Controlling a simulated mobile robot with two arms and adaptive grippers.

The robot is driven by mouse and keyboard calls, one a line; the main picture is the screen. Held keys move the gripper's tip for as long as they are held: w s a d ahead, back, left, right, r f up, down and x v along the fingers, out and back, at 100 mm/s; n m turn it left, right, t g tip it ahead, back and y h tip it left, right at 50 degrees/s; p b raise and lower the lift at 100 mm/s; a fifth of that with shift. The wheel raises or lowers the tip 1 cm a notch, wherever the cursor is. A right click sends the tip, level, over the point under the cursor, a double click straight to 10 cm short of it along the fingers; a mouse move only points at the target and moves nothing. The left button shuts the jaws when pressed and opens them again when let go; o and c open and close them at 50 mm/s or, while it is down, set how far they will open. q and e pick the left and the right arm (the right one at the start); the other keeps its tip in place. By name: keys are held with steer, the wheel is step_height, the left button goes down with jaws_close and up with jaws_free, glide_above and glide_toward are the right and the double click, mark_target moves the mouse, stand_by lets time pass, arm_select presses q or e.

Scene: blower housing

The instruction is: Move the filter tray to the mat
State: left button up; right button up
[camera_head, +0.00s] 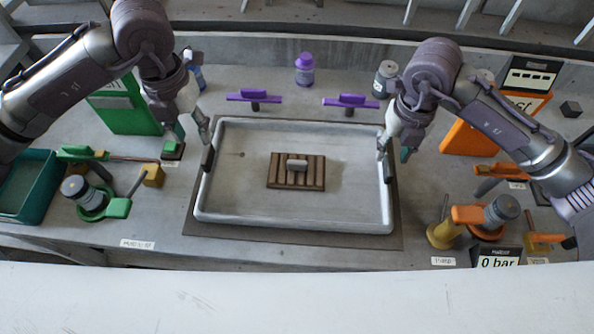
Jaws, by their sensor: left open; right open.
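The filter tray (294,222) is a wide, light grey, shallow tray with raised walls, in the middle of the head view. A brown slatted block (297,171) with a small grey grip on top lies inside it. A dark grip shows on each short side of the tray. The dark mat (222,232) shows below and beside the tray, which lies over it; I cannot tell if they touch. My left gripper (204,132) is open at the tray's left side, just above that grip. My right gripper (393,150) is open at the right side, close to the other grip.
Purple-handled valves (254,97) and a purple bottle (304,69) stand behind the tray. Green fittings (103,205) and a teal bin (30,185) are at left. Orange fittings (468,214) and a gauge box (495,260) are at right. A pale ledge (290,300) crosses the front.

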step_height(320, 180, up, 6)
steer(key=shift+r, duration=0.1)
stand_by(0.7)
